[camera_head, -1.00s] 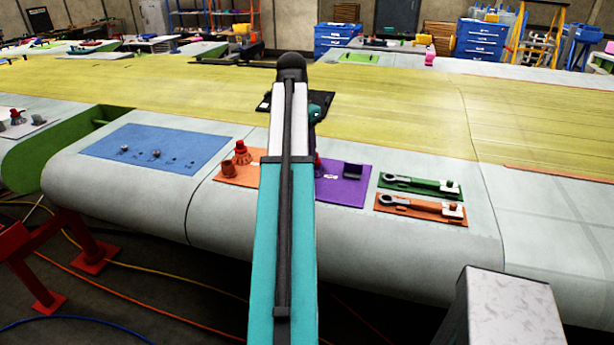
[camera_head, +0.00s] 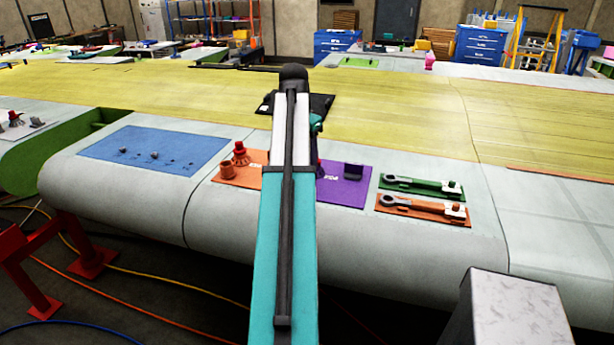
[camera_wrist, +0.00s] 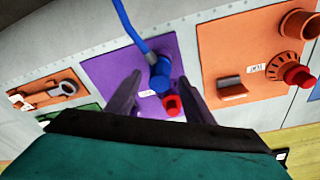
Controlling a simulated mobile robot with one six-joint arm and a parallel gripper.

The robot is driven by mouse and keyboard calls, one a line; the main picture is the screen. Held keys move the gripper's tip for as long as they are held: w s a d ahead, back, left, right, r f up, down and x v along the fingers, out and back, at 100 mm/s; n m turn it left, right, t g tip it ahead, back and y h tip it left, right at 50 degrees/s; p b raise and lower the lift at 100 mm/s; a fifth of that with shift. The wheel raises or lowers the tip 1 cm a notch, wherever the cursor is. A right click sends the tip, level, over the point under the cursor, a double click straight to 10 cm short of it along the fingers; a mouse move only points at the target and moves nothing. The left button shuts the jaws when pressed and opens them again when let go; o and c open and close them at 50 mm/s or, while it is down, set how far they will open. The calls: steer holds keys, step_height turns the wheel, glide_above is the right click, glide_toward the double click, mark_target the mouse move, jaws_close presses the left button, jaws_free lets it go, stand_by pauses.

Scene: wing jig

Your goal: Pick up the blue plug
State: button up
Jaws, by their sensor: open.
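The blue plug (camera_wrist: 160,78) shows in the wrist view over the purple panel (camera_wrist: 112,72), with a blue cable (camera_wrist: 130,28) running up from it. My gripper (camera_wrist: 160,80) is open, with one dark finger on each side of the plug in that view. I cannot tell how far the fingers are above the panel or whether they touch the plug. A red cylindrical part (camera_wrist: 173,105) is just below the plug in the picture, also between the fingers. In the head view my arm hides the plug and gripper; the purple panel (camera_head: 340,192) shows to its right.
An orange panel (camera_head: 258,178) with red and orange fittings lies left of the purple panel. A dark block (camera_head: 353,171) stands on the purple panel. Green (camera_head: 420,180) and orange (camera_head: 420,216) tool holders lie right. A blue panel (camera_head: 110,140) lies far left on the pale wing surface.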

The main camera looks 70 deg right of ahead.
steer(key=shift+d+f+b, duration=0.15)
steer(key=shift+f+b, duration=0.45)
steer(key=shift+f, duration=0.55)
steer(key=shift+c, duration=0.2)
steer(key=c, duration=1.1)
